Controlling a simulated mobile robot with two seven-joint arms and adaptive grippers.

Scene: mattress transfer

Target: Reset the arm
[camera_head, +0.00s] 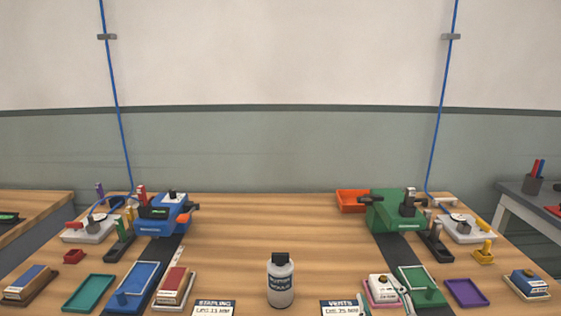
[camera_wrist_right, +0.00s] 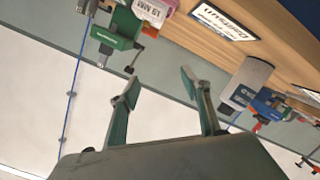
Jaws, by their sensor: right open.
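My right gripper (camera_wrist_right: 160,82) is open in the right wrist view, with its two green-grey fingers spread and nothing between them. In the head view only the finger ends of the right gripper (camera_head: 384,298) show at the bottom edge, in front of the white box on a pink tray (camera_head: 382,287) and near the VENTS card (camera_head: 343,308). The rest of my right arm is out of the head view. My left gripper is in neither view.
The wooden table (camera_head: 265,225) holds a blue machine (camera_head: 158,218) at left and a green machine (camera_head: 385,210) at right. A white bottle (camera_head: 281,283) stands upright at front centre. Trays and boxes line the front. The table's middle behind the bottle is clear.

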